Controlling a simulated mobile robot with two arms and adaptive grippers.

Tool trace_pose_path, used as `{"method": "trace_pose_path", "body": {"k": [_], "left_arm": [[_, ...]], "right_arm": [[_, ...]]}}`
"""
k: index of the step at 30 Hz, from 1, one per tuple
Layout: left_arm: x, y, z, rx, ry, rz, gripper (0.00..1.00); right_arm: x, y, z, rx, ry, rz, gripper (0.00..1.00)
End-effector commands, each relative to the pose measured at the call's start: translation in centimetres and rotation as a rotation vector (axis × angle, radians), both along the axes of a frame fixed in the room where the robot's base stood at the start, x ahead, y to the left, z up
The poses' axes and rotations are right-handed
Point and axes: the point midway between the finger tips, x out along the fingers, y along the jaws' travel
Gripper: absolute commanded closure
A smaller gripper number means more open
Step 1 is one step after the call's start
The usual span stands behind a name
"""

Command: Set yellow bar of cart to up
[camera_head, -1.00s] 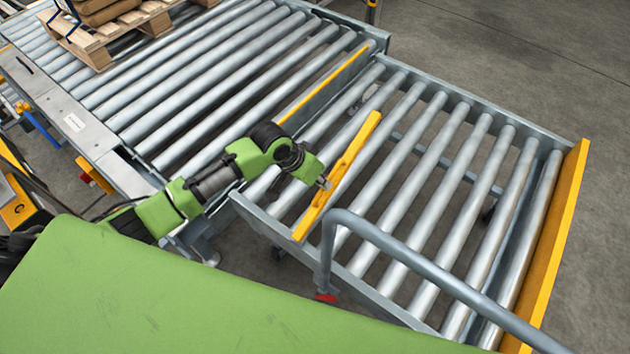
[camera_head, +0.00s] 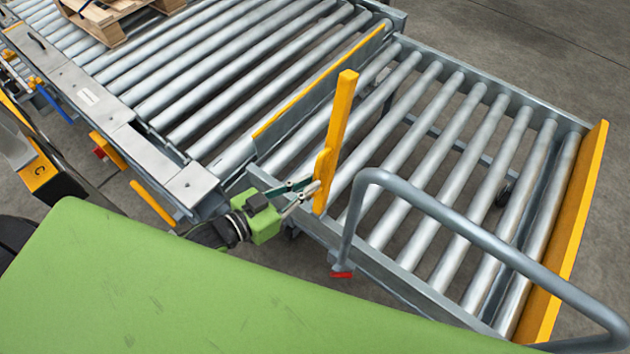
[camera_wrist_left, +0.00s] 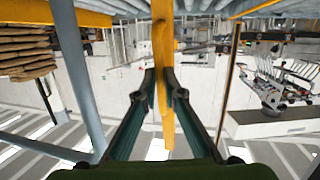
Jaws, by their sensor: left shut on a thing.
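The cart (camera_head: 425,282) is a grey roller frame beside the conveyor. Its yellow bar (camera_head: 340,115) stands about upright at the cart's near-left side, rising above the rollers. My left gripper (camera_head: 312,189) is shut on the lower part of the bar, reaching it from the left. In the left wrist view, the yellow bar (camera_wrist_left: 163,45) runs between the two green fingers of my left gripper (camera_wrist_left: 160,88). The fingers partly hide the bar's sides there. My right gripper is not in view.
The roller conveyor (camera_head: 205,85) adjoins the cart's left side, with a wooden pallet (camera_head: 100,22) at its far end. A grey push handle (camera_head: 440,222) curves over the cart's near side. A fixed yellow plate (camera_head: 572,235) closes its right end. Bare floor (camera_head: 540,50) lies beyond.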

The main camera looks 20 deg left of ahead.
Motion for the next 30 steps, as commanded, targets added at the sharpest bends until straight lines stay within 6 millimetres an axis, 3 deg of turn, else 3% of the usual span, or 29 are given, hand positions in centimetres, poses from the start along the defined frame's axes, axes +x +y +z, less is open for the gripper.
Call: {"method": "trace_pose_path", "body": {"k": [1,3,12,30], "left_arm": [[-0.6,0.2,-1.2,-0.012,-0.034,0.001,1.0],[-1.3,0.5,-1.4,-0.029,-0.081,0.002,1.0],[-3.4,1.3,-2.0,-0.082,-0.225,0.001,1.0],[-4.1,1.5,-1.9,-0.102,-0.276,0.0,1.0]], "right_arm": [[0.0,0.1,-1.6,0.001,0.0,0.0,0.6],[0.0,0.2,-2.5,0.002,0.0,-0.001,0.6],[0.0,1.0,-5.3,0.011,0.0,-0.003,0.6],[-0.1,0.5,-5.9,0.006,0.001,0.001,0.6]]}}
